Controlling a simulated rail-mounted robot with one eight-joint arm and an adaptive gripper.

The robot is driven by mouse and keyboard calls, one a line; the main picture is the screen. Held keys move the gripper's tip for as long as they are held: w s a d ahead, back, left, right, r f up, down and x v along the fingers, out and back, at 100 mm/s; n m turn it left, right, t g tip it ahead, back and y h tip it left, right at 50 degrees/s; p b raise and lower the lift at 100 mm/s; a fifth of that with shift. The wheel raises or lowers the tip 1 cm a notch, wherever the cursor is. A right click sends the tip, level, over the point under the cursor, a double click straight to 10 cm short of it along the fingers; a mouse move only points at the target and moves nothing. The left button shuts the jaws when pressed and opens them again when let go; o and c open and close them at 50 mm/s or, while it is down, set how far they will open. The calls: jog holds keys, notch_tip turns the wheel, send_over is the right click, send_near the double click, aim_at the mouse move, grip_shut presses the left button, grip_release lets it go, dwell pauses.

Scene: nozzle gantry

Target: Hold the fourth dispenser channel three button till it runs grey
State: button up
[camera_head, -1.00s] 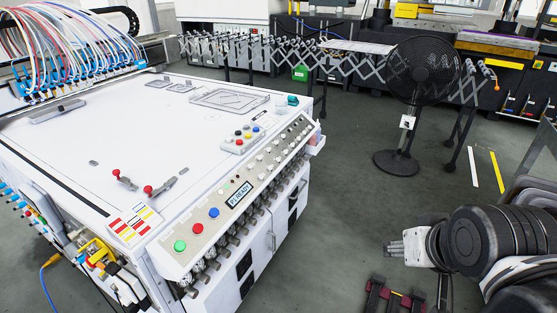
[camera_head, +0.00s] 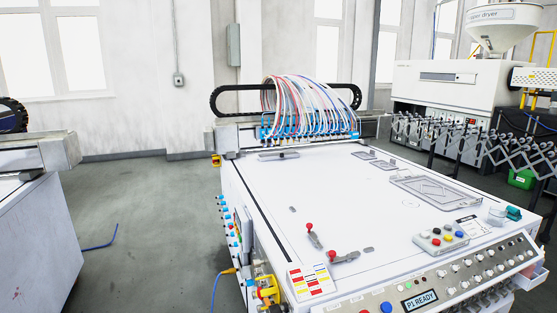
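The white flatbed machine (camera_head: 345,200) fills the middle and right. A row of blue-topped nozzles (camera_head: 310,132) with coloured tubes sits on the gantry at its back edge. A small box with coloured buttons (camera_head: 440,238) rests on the bed near the right front. The sloped front panel (camera_head: 470,270) carries several knobs, a blue button (camera_head: 386,307) and a display (camera_head: 421,300) reading "P1 READY". I cannot tell which control is the fourth dispenser's channel three button. No grey flow is visible. My gripper is out of view.
Two red-knobbed levers (camera_head: 311,234) stand on the bed near a red and yellow label sheet (camera_head: 311,281). Blue fittings and yellow parts (camera_head: 267,290) line the left side. Another grey machine (camera_head: 35,225) stands at far left, with open floor (camera_head: 150,215) between.

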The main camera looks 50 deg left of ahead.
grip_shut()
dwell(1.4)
